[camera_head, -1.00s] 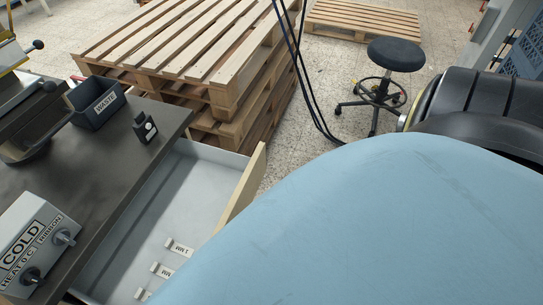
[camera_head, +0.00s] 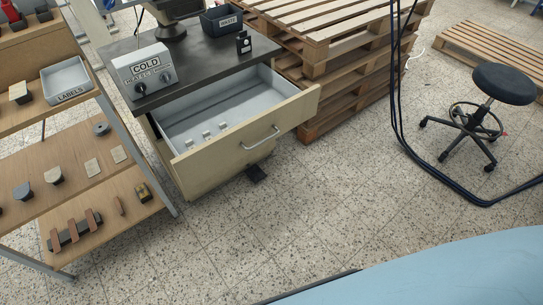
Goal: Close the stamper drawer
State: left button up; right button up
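The stamper drawer (camera_head: 215,157) is pulled open from under the dark stamper table (camera_head: 198,57). Its pale wooden front faces me and carries a metal bar handle (camera_head: 262,139). The grey inside of the drawer is visible and holds several small white labelled pieces (camera_head: 206,138) near the front left. Neither of my grippers is in view, and nothing touches the handle.
Wooden shelves (camera_head: 75,196) with blocks and a LABELS tray (camera_head: 67,82) stand left of the drawer. Stacked pallets (camera_head: 350,67) stand behind right. A black stool (camera_head: 503,84) and dark cables (camera_head: 397,100) are at the right. Speckled floor (camera_head: 300,220) before the drawer is clear.

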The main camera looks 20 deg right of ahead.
aim_at(255, 118)
jog(key=z, duration=0.65)
jog(key=i, duration=1.1)
jog(key=u, duration=0.3)
